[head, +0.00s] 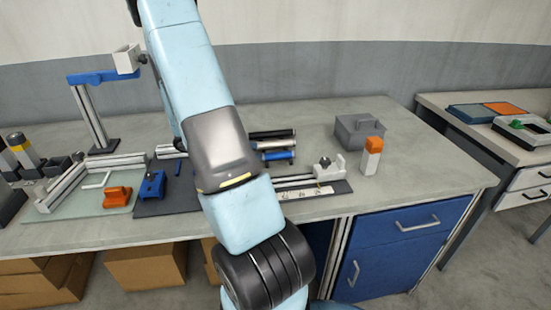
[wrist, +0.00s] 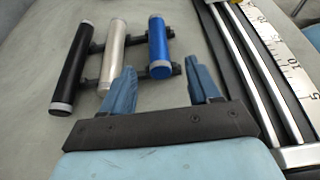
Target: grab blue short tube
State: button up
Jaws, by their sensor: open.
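The blue short tube (wrist: 157,46) is a small metallic blue cylinder with silver ends. It lies on a dark rack (wrist: 141,71) beside a longer silver tube (wrist: 114,58) and a longer black tube (wrist: 74,65). In the head view the blue tube (head: 279,156) lies nearest in the row on the bench. My gripper (wrist: 157,82) is open and empty in the wrist view. Its two blue fingers are apart, with the blue tube's near end showing between and beyond their tips. In the head view my arm hides the gripper.
A rail with a ruler (wrist: 275,45) lies right of the gripper in the wrist view. In the head view a grey box (head: 358,132) and a white bottle with an orange cap (head: 372,157) stand to the right. The bench (head: 420,160) is clear at its right end.

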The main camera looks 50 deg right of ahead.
aim_at(273, 153)
jog(key=shift+x, duration=4.3)
jog(key=shift+w+d+r, duration=0.15)
jog(key=shift+r, duration=0.05)
jog(key=c, duration=1.1)
jog(key=shift+r, duration=0.15)
